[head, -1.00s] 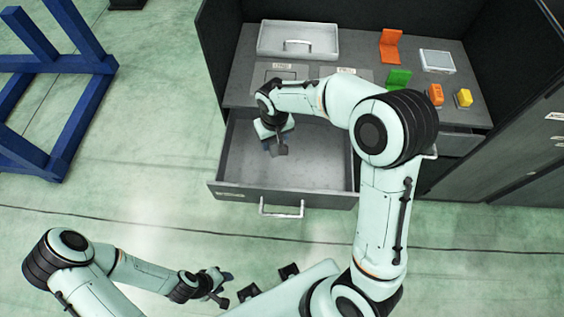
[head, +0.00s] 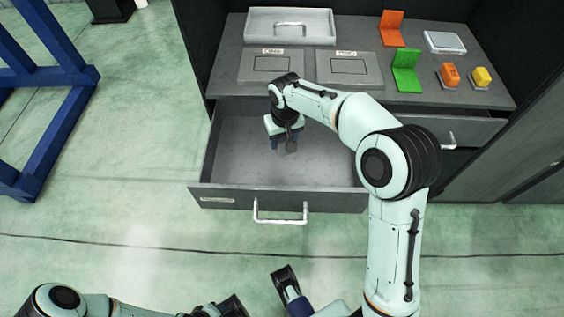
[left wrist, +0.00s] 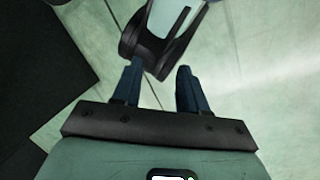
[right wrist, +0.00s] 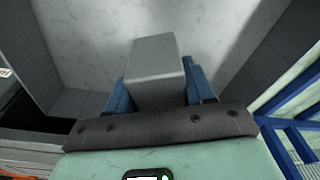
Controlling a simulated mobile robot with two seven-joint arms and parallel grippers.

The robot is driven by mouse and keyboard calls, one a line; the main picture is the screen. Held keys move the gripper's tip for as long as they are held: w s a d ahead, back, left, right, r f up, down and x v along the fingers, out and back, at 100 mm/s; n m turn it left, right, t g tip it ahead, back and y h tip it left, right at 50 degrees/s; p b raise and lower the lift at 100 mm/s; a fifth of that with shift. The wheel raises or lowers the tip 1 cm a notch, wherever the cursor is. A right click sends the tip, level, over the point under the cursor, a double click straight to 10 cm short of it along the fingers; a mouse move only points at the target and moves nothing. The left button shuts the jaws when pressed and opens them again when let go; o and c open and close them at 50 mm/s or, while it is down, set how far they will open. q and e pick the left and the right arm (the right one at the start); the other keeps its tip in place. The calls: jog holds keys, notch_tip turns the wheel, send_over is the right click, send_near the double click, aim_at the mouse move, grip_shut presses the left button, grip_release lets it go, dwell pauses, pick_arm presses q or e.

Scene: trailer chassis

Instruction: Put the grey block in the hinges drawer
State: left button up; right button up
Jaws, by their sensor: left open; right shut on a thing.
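The grey block (right wrist: 155,72) is a plain box between the blue fingers of my right gripper (right wrist: 157,95), which is shut on it. In the head view my right gripper (head: 283,142) hangs inside an open drawer (head: 240,165), its fingers pointing down above the drawer's floor. The drawer looks empty. The label on its front is too small to read, so I cannot tell whether it says hinges. The right wrist view shows the drawer's bare floor beyond the block. My left gripper (left wrist: 160,80) is open and empty, well away from the drawer.
On the counter (head: 235,85) stand a grey tray (head: 320,28), two labelled panels, an orange bracket (head: 392,28), a green bracket (head: 406,70), a white-topped box (head: 445,42), and orange and yellow pieces. A blue frame (head: 40,90) stands left.

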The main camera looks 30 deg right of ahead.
pick_arm(q)
jog(key=shift+t+y, duration=0.4)
jog(key=shift+t, duration=0.3)
jog(key=w+f, duration=0.1)
jog(key=w+a+f+b, duration=0.1)
jog(key=w, duration=0.1)
jog(key=w+a+f+b, duration=0.1)
jog(key=shift+w+a+f, duration=0.1)
jog(key=shift+w+f, duration=0.1)
pick_arm(e)
notch_tip(320, 180, down, 12)
jog(key=shift+f, duration=0.15)
jog(key=shift+f+b, duration=0.15)
jog(key=shift+b, duration=0.2)
jog(key=o, duration=1.2)
jog(key=shift+c, duration=0.2)
pick_arm(q)
jog(key=shift+w+f, duration=0.1)
jog(key=shift+w, duration=0.05)
